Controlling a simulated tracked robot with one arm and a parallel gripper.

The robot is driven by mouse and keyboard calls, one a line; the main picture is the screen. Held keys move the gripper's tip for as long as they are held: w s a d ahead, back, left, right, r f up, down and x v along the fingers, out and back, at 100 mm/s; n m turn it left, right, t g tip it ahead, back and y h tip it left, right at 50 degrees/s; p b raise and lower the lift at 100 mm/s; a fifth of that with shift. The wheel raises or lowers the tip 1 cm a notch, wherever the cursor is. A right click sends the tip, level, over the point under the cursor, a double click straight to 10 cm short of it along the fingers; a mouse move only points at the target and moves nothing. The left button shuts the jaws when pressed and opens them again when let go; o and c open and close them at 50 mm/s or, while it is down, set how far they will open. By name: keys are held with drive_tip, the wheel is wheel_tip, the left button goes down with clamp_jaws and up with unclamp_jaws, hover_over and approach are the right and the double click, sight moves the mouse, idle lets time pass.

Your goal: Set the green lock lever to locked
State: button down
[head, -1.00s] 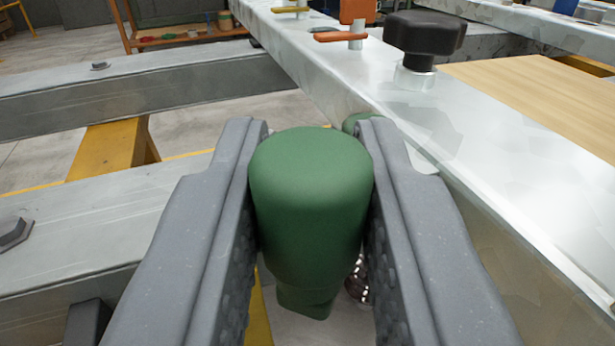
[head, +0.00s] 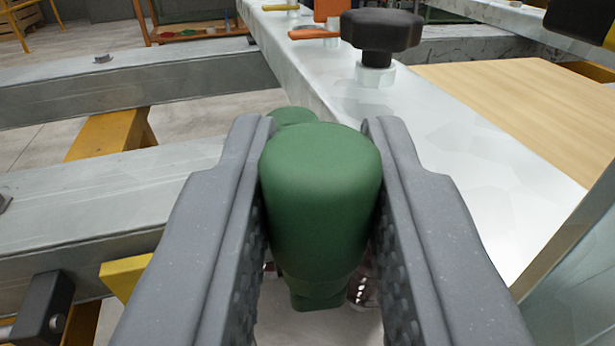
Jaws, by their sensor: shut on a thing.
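The green lock lever (head: 320,205) is in the middle of the head view, its rounded knob end toward me. My gripper (head: 318,150) is shut on this knob, with one grey finger against each side. Another green part (head: 293,116) shows just behind the knob at its upper left; most of it is hidden. The lever's pivot and any lock marking are hidden behind the knob and fingers.
A black star knob (head: 380,35) stands on the pale metal beam (head: 440,150) beyond, with orange handles (head: 315,33) farther back. A wooden panel (head: 520,95) lies to the right. Grey beams (head: 120,180) and yellow supports (head: 115,135) lie to the left.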

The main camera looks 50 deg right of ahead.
drive_tip(key=shift+s+d, duration=0.2)
drive_tip(key=shift+d, duration=0.05)
drive_tip(key=c, duration=1.3)
unclamp_jaws()
drive_tip(key=shift+w+a, duration=0.1)
drive_tip(key=shift+a, duration=0.1)
drive_tip(key=shift+s+a, duration=0.2)
drive_tip(key=shift+a, duration=0.05)
drive_tip(key=p+v, duration=0.9)
drive_tip(key=v, duration=0.4)
